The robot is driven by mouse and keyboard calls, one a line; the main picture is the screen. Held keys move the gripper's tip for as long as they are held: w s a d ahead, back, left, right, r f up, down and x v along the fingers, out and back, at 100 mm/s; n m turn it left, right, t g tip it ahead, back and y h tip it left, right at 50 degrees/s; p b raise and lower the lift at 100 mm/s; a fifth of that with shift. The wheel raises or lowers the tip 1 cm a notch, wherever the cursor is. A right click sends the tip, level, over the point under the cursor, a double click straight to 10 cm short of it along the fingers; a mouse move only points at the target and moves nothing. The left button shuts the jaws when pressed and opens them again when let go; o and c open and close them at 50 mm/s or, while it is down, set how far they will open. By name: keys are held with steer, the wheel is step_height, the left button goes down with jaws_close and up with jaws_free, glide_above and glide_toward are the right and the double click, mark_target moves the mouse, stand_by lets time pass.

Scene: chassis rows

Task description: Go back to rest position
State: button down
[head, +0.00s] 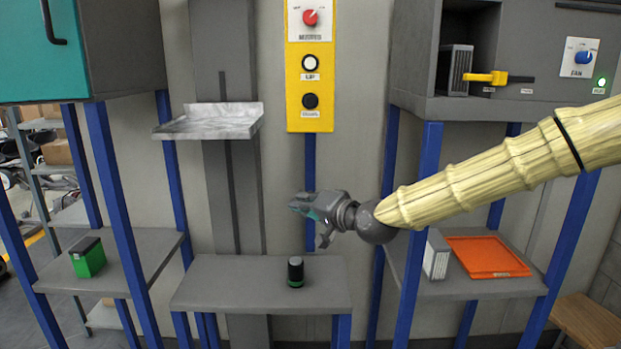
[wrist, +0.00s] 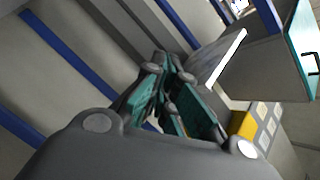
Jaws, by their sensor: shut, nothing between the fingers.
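My gripper (head: 306,213) is in mid-air at the middle of the head view, in front of the back wall and to the right of the metal shelf. Its arm comes in from the right under a pale ribbed cover. In the wrist view the teal-padded fingers (wrist: 168,80) meet at their tips, with nothing held between them. A black cylinder with a green band (head: 295,272) stands upright on the middle grey table, below the gripper and apart from it.
The yellow panel (head: 310,62) with a red knob and buttons hangs above my gripper. A metal shelf (head: 208,121) juts out at left. An orange tray (head: 487,257) and a grey-white box (head: 436,255) sit at right. A green-black box (head: 88,257) stands at left.

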steer(key=s+d+f+g+h+b, duration=0.1)
steer(key=s+f, duration=0.2)
steer(key=f, duration=0.9)
steer(key=s+d+f+g+h, duration=0.1)
steer(key=s+f+g+h, duration=0.15)
steer(key=f, duration=1.05)
steer(key=s+d+f+g+h+b, duration=0.1)
steer(key=s+d+f, duration=0.2)
steer(key=s+f, duration=0.55)
steer(key=s+d+f+g+h+b, duration=0.1)
steer(key=s+d+f+g, duration=0.3)
steer(key=f, duration=0.7)
steer(key=s+d+f+n+g+h, duration=0.1)
steer(key=s+d+f, duration=0.4)
steer(key=s, duration=0.6)
steer(key=s+d+f+n+g+h+b, duration=0.1)
steer(key=s+d+f, duration=0.4)
steer(key=s, duration=0.6)
steer(key=s+d+f+n+g+h+b, duration=0.1)
steer(key=s+d+f+h, duration=0.2)
steer(key=s+f, duration=0.6)
steer(key=s+d, duration=0.2)
steer(key=shift+d, duration=0.35)
steer(key=shift+g, duration=0.25)
